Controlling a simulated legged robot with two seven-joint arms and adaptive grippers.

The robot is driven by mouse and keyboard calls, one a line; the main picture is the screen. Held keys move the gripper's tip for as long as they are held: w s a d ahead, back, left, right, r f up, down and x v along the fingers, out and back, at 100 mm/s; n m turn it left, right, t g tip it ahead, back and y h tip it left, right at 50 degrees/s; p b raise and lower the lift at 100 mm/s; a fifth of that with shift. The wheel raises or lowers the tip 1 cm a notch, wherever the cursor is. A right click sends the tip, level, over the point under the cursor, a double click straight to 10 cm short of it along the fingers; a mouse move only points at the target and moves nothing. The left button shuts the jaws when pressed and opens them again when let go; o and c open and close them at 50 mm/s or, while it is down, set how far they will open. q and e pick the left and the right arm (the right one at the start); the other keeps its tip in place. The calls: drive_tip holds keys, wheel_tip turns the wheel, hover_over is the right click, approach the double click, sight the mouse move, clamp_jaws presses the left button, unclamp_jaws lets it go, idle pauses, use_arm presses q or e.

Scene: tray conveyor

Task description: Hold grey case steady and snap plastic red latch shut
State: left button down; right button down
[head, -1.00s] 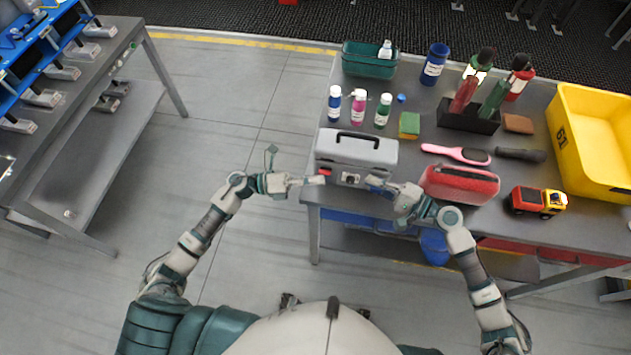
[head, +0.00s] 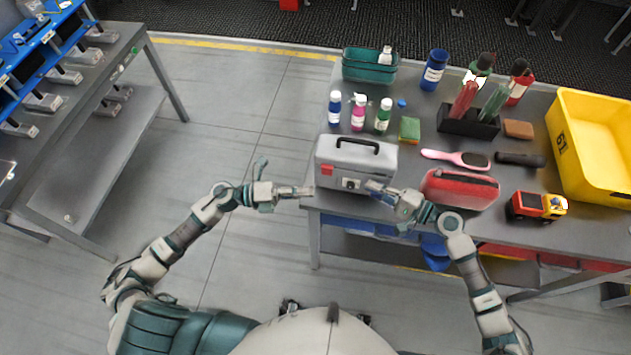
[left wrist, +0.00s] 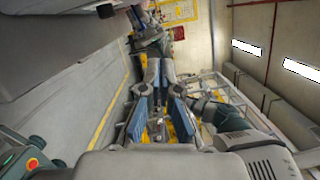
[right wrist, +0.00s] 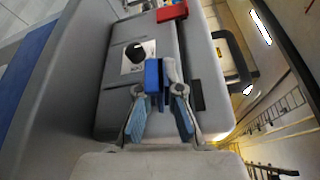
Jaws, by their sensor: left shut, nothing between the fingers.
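The grey case (head: 350,160) stands upright on the table's front left corner, its lid down and its black handle on top. Its red latch (head: 327,169) is on the front face, left of a white label with a black knob; it shows in the right wrist view (right wrist: 172,11) too. I cannot tell whether the latch is fully snapped. My left gripper (head: 311,191) is shut and empty, just left of and below the latch, apart from it. My right gripper (head: 372,187) is at the front right of the case, its fingertips by a blue block (right wrist: 152,77); its grip is unclear.
A red pouch (head: 460,189) lies close to my right gripper, with a toy truck (head: 538,206) beyond. Several bottles, a sponge (head: 409,129) and a green bin (head: 370,66) stand behind the case. Left of the table is open floor.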

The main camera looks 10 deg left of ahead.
drive_tip(key=shift+a+r, duration=0.1)
use_arm(q)
drive_tip(key=v, duration=0.7)
drive_tip(key=shift+a+r, duration=0.15)
drive_tip(key=shift+a, duration=0.25)
use_arm(e)
drive_tip(key=c, duration=1.2)
unclamp_jaws()
drive_tip(key=shift+c, duration=0.2)
